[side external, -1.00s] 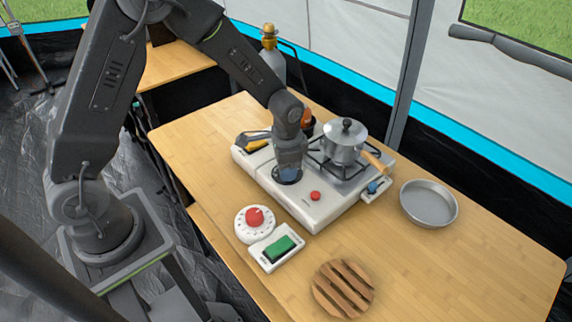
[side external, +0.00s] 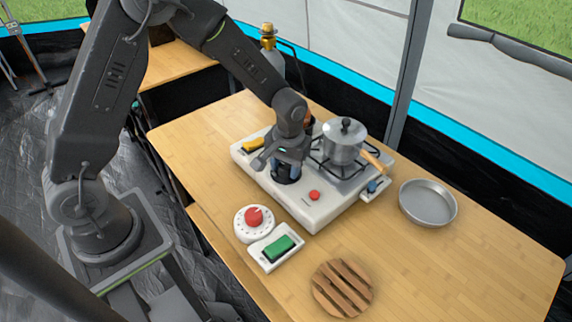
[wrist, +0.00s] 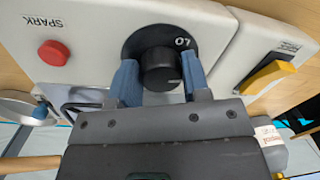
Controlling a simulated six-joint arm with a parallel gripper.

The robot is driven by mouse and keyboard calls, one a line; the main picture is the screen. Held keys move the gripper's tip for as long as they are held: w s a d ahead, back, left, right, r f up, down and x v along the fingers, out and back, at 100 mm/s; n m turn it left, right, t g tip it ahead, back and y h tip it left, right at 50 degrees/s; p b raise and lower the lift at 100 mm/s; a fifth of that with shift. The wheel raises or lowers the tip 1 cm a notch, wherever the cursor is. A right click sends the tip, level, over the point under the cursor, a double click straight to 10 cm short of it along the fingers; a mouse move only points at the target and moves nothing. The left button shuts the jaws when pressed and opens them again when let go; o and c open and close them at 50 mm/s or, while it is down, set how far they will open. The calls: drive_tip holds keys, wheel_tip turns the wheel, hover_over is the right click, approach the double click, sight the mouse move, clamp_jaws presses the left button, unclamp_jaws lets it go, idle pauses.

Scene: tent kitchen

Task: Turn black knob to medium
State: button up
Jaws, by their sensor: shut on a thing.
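The black knob (wrist: 160,72) sits on a round dark dial on the white stove panel. In the wrist view the mark "LO" shows on the dial, right of and above the knob. The knob's pointer cannot be made out. My gripper (wrist: 159,80) has its two blue fingers on either side of the knob, shut on it. In the side view my gripper (side external: 286,178) points down onto the front of the stove (side external: 320,207) and hides most of the knob.
A red spark button (side external: 314,195) is beside the knob. A lidded pot (side external: 343,145) stands on the burner, its wooden handle toward the right. A yellow switch (side external: 253,144), red dial timer (side external: 254,217), green switch (side external: 279,247), metal pan (side external: 428,204) and slatted trivet (side external: 343,289) lie around.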

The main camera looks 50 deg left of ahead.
sight(289, 166)
drive_tip(key=shift+n, duration=0.8)
drive_tip(key=o, duration=0.9)
drive_tip(key=r, duration=1.4)
drive_tip(key=shift+w+d, duration=0.25)
drive_tip(key=shift+d, duration=0.1)
